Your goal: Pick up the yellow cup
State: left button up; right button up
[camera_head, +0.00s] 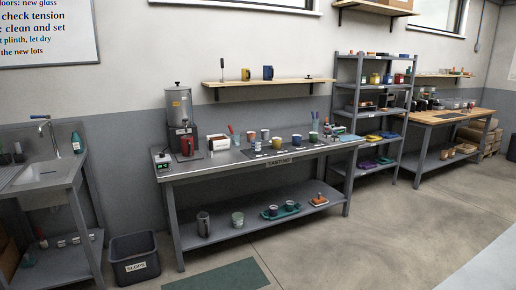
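A yellow cup (245,74) stands upright on the wooden wall shelf (285,81) above the steel table. A blue cup (268,72) stands just to its right on the same shelf. On the steel table, a small cup with an orange-yellow tint (277,143) stands among several other cups; its exact colour is hard to tell at this size. Neither of my grippers is in view.
The steel table (215,163) carries a tall urn (180,108), a red jug (187,145) and several cups. A bin (134,260) stands at its left, beyond it a sink (42,173). A loaded rack (338,90) stands right. Floor in front is clear, with a green mat (218,277).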

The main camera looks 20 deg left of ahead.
aim_at(276, 141)
jog(key=i+j+u, duration=0.1)
jog(key=i+u, duration=0.2)
jog(key=i+j+u, duration=0.1)
jog(key=i+u, duration=0.4)
jog(key=i, duration=0.95)
jog(key=i+l+z, duration=0.1)
jog(key=i+z, duration=0.55)
jog(key=z, duration=0.25)
jog(key=i+j+z, duration=0.1)
jog(key=i+z, duration=0.35)
jog(key=i+l+z, duration=0.15)
jog(key=i, duration=0.2)
jog(key=i+z, duration=0.2)
jog(key=i, duration=0.2)
